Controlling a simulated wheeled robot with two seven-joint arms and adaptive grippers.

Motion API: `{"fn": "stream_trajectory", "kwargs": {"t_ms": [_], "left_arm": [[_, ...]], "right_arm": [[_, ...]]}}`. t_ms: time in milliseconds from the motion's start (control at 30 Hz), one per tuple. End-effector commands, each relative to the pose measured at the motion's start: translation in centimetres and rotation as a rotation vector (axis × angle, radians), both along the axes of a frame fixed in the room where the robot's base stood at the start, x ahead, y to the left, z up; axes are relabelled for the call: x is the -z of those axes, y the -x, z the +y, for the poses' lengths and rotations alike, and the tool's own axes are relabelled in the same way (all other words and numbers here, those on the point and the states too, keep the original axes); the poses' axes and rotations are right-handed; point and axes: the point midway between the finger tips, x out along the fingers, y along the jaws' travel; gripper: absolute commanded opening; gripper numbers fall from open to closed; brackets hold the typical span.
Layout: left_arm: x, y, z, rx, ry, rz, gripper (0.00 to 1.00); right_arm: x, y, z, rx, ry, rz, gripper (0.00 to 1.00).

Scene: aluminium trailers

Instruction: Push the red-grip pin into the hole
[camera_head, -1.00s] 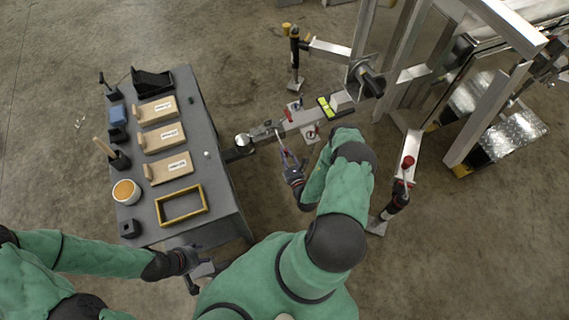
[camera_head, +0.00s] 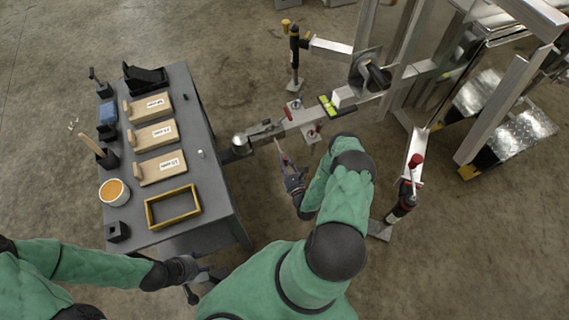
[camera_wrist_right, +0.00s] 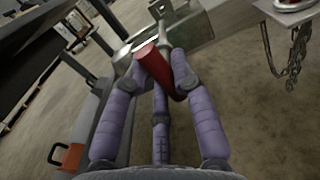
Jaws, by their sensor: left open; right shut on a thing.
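The red-grip pin's red grip (camera_wrist_right: 158,68) sits between the fingers of my right gripper (camera_wrist_right: 160,75) in the right wrist view, tilted. My right gripper (camera_head: 283,162) is shut on it and hangs just below the trailer's coupler (camera_head: 264,129) in the head view. The pin is too small to make out clearly there. A metal bar lies just beyond the red grip in the wrist view. The hole cannot be made out, so I cannot tell how the pin tip stands to it. My left gripper (camera_head: 203,278) is open and empty beside the table's lower right corner.
A red-topped jack (camera_head: 404,199) stands right of my right arm. Concrete floor is clear below the trailer tongue.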

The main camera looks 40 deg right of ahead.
Motion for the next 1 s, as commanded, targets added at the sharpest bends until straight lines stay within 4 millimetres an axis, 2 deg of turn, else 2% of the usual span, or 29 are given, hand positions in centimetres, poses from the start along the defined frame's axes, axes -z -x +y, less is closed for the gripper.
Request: {"fn": "stream_trajectory", "kwargs": {"t_ms": [267,1000], "left_arm": [[0.0,0.0,0.0,0.000,0.000,0.000,0.54],[1.2,0.0,0.0,0.000,0.000,0.000,0.54]], "right_arm": [[0.1,0.2,0.1,-0.002,-0.001,0.004,0.00],[0.1,-5.0,-1.6,-0.002,0.000,0.003,0.00]]}}
